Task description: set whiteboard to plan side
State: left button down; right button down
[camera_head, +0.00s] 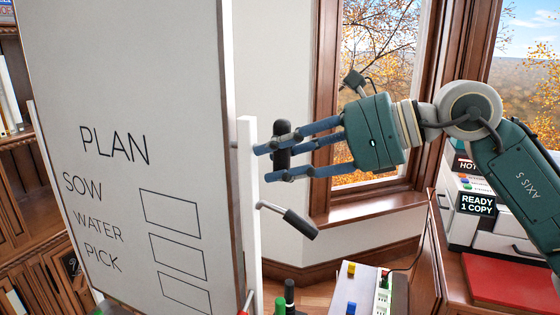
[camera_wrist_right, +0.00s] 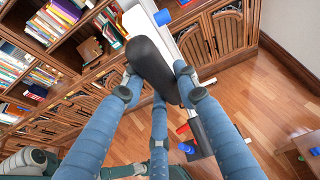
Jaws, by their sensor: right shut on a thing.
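The whiteboard (camera_head: 130,200) stands at the left of the head view, its face towards me and slightly tilted. It reads PLAN, with SOW, WATER, PICK and boxes below. A white post (camera_head: 249,215) runs along its right edge. My right gripper (camera_head: 278,157), coming from the right, is shut on a dark upright grip (camera_head: 283,131) beside the post. In the right wrist view this dark grip (camera_wrist_right: 152,62) sits between the blue fingers. A bent lever with a black handle (camera_head: 300,223) sticks out lower on the post.
A desk with a red folder (camera_head: 510,280) and a READY 1 COPY machine (camera_head: 478,203) is at the right. Bookshelves (camera_wrist_right: 60,30) stand behind the board. A tray with colored pieces (camera_head: 362,290) is low in the middle. Wooden floor (camera_wrist_right: 240,100) is open.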

jog(key=shift+f, duration=0.1)
jog(key=c, duration=1.3)
grip_release()
jog(key=shift+d, duration=0.25)
jog(key=v, duration=1.1)
jog(key=shift+s+d+r, duration=0.15)
jog(key=shift+s+r, duration=0.05)
jog(key=shift+r, duration=0.1)
jog(key=shift+w, duration=0.1)
